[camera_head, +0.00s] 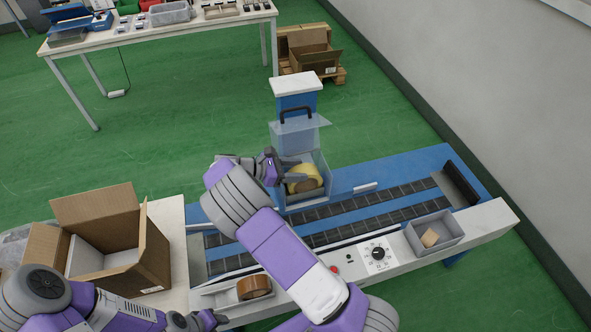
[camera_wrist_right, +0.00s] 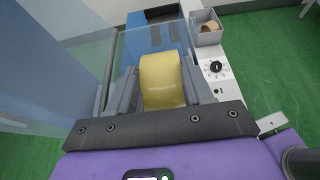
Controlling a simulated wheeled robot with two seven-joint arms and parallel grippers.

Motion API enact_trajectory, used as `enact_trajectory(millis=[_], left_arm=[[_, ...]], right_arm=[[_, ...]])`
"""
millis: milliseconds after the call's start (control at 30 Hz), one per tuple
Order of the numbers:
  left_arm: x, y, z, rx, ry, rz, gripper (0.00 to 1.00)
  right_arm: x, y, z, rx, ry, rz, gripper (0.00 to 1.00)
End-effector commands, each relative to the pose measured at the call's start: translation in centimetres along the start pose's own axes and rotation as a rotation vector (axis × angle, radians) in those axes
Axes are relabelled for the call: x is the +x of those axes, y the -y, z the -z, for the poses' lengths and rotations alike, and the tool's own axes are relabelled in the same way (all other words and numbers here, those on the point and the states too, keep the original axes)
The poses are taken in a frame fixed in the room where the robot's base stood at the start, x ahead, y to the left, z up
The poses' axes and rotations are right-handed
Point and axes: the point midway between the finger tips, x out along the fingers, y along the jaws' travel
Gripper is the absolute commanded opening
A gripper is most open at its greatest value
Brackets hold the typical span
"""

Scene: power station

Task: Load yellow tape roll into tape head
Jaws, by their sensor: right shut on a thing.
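The yellow tape roll (camera_head: 305,178) is at the opening of the tape head (camera_head: 323,165), a grey box whose clear cover (camera_head: 300,130) with a black handle is raised. My right gripper (camera_head: 290,178) is shut on the roll. In the right wrist view the roll (camera_wrist_right: 162,80) sits between the two grey fingers (camera_wrist_right: 160,88), its wide face towards me. The gripper partly hides the roll's left side, and I cannot tell whether the roll touches the inside of the head. My left gripper (camera_head: 208,320) is low by the machine's front edge; its fingers are too small to read.
A brown tape roll (camera_head: 254,287) lies in a tray at the machine's front. A grey bin (camera_head: 435,235) holds a small tan item. A dial panel (camera_head: 378,253) sits beside it. An open cardboard box (camera_head: 150,250) stands left. A belt (camera_head: 390,203) runs through the machine.

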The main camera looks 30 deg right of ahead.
Motion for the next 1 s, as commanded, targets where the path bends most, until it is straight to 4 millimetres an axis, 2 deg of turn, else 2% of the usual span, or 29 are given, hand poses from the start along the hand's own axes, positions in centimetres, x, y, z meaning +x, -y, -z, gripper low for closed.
enact_trajectory(millis=[133, 167, 300, 667, 767, 1000], left_arm=[[0.0, 0.0, 0.0, 0.0, 0.0, 0.0, 0.43], [0.0, 0.0, 0.0, 0.0, 0.0, 0.0, 0.43], [0.0, 0.0, 0.0, 0.0, 0.0, 0.0, 0.43], [-0.1, 0.0, 0.0, 0.0, 0.0, 0.0, 0.43], [-0.9, -0.3, 0.0, 0.0, 0.0, 0.0, 0.43], [-3.3, -1.2, -0.1, 0.0, 0.0, 0.0, 0.43]], right_arm=[[0.1, 0.0, 0.2, 0.0, 0.001, 0.0, 0.0], [0.1, 0.0, 0.3, 0.0, 0.0, 0.0, 0.53], [0.1, 0.0, 0.2, 0.0, 0.0, 0.0, 0.75], [-0.1, 0.0, -0.1, 0.001, 0.0, -0.001, 0.76], [-1.4, -0.1, -0.3, 0.0, -0.001, -0.003, 0.76], [-6.6, -0.1, -0.4, 0.0, 0.0, -0.003, 0.76]])
